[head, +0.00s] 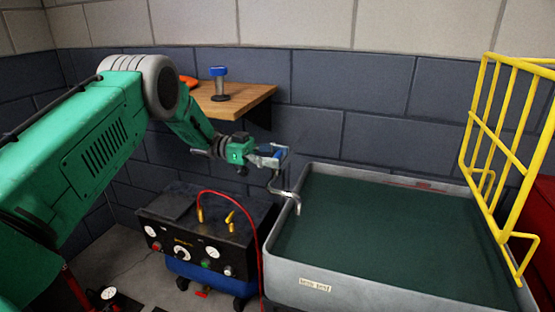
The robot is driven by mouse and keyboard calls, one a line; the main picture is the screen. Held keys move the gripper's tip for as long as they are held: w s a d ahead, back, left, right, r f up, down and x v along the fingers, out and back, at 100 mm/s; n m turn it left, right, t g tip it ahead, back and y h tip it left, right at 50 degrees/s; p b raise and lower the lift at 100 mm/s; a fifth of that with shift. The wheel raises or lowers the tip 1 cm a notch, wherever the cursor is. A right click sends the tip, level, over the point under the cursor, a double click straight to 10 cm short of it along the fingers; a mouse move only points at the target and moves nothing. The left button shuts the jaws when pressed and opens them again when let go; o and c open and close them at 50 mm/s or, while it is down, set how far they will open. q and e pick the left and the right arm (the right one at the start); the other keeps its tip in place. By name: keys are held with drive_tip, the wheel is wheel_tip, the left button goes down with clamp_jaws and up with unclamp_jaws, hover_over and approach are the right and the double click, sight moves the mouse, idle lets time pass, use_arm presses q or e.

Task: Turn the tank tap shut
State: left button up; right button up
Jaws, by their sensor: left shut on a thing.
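The tank tap (284,190) is a bent metal spout at the left rim of the grey tank (345,297), with a blue handle at its top. My left gripper (272,156), on the green arm from the left, is shut on the tap's blue handle and hides part of it. The tank holds dark green water, and a small label is stuck on its front wall. I cannot tell whether water runs from the spout. My right gripper is not in view.
A wooden shelf (238,98) on the wall holds a blue-topped item (219,83) and an orange object (188,81). A black compressor unit (205,232) with gauges and a red hose stands below. A yellow wire rack (497,150) rises at the tank's right.

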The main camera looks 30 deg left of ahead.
use_arm(q)
drive_tip(key=shift+f, duration=0.2)
drive_tip(key=o, duration=1)
drive_tip(key=shift+o, duration=0.9)
drive_tip(key=shift+a, duration=0.15)
drive_tip(key=shift+a, duration=0.1)
drive_tip(key=shift+a+r, duration=0.1)
drive_tip(key=shift+a, duration=0.1)
drive_tip(key=v, duration=1.1)
drive_tip(key=shift+a, duration=0.35)
